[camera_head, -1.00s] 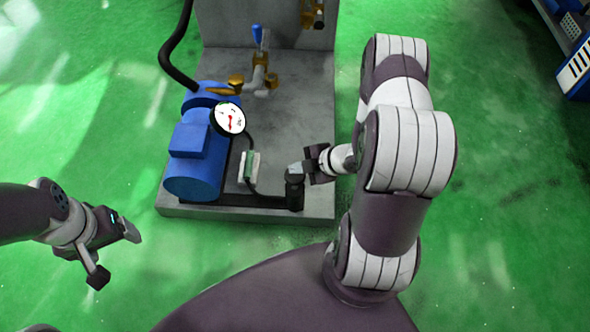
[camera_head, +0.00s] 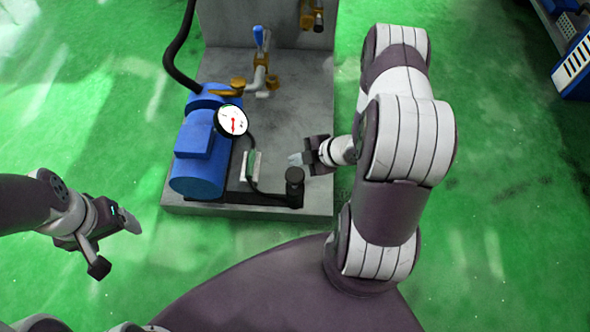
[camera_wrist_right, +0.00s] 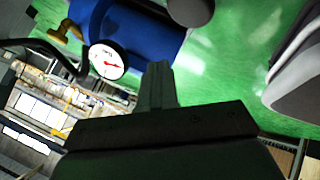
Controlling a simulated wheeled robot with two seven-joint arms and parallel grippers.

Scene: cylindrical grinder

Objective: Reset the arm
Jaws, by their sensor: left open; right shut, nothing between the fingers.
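My right gripper (camera_head: 296,158) is shut and empty. It is over the grey machine base, just behind and above a dark round knob (camera_head: 294,176), and looks apart from it. In the right wrist view the closed fingers (camera_wrist_right: 158,85) point toward the blue motor (camera_wrist_right: 140,30). My left gripper (camera_head: 118,245) is open and empty at the left, over the green floor and clear of the machine.
The blue motor (camera_head: 200,160) stands on the grey base (camera_head: 250,210), with a white dial gauge (camera_head: 232,121) and a blue-handled valve (camera_head: 259,42) beside it. A shelf rack (camera_head: 575,65) is at the upper right. Green floor lies free on both sides.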

